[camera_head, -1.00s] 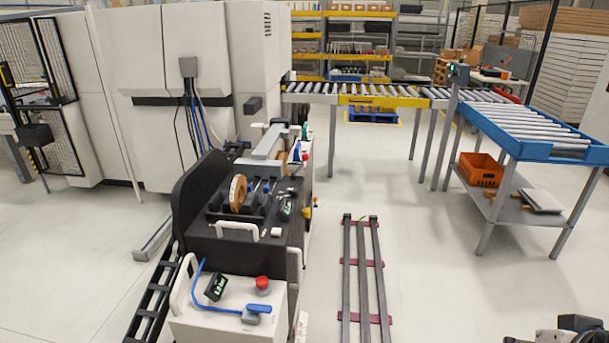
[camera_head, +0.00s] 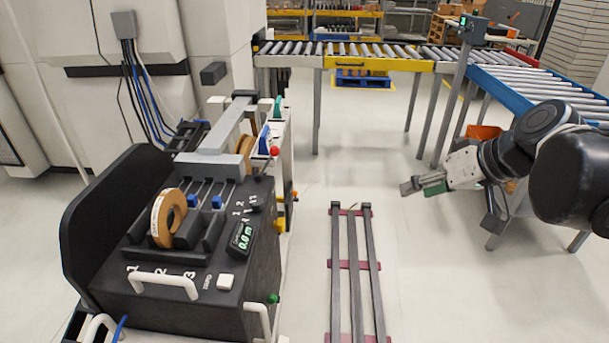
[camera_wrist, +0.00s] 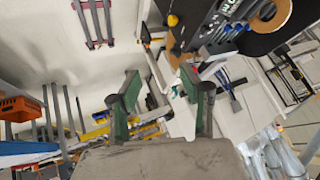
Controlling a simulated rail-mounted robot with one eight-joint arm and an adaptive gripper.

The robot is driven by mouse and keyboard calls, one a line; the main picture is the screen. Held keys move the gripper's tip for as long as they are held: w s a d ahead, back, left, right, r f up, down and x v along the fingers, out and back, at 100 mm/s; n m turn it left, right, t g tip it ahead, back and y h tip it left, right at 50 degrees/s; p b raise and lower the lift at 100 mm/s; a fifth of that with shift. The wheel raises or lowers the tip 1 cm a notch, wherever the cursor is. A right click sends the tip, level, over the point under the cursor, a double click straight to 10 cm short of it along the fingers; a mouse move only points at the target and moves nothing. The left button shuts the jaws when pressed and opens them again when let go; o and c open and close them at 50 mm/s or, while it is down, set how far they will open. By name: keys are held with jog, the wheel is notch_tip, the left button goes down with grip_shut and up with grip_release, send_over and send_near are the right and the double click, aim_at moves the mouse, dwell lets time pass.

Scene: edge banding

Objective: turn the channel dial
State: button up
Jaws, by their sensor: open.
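The black edge-banding unit (camera_head: 205,275) stands left of centre in the head view. On its top right is a small dark dial (camera_head: 255,198) beside small printed numbers; its setting is too small to read. A green-lit counter (camera_head: 242,237) is just in front of it. My gripper (camera_head: 420,187) is open and empty in mid-air, well to the right of the unit. In the wrist view my gripper (camera_wrist: 160,84) shows two green-padded fingers apart, with the unit at upper right. I cannot make out the dial there.
A tape roll (camera_head: 167,218) stands upright on the unit. A white handle (camera_head: 163,283) and white button (camera_head: 225,281) are at its front. A floor rack of dark rails (camera_head: 351,270) lies between unit and arm. The roller conveyor (camera_head: 375,62) runs behind; open floor surrounds the rack.

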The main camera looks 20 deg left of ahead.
aim_at(247, 209)
jog(key=w+a+f+n+g+y+b, duration=0.25)
jog(key=w+a+f, duration=0.2)
jog(key=a, duration=0.45)
jog(key=w+a+f+n+g+y+b, duration=0.2)
jog(key=w+a+f+n+b, duration=0.15)
jog(key=a+f, duration=0.35)
jog(key=w+a+f+n+g+y+b, duration=0.2)
jog(key=w+a+f+n+y+b, duration=0.15)
jog(key=a, duration=0.65)
jog(key=s+a+f+n+g+y+b, duration=0.1)
jog(key=a+f+n+g+y+b, duration=0.25)
jog(key=a+f, duration=0.6)
jog(key=shift+n+h, duration=0.8)
jog(key=shift+h, duration=0.05)
jog(key=b+x, duration=0.2)
jog(key=x, duration=1)
jog(key=shift+s+a+f, duration=0.15)
jog(key=shift+s, duration=0.1)
jog(key=shift+c, duration=0.2)
grip_shut()
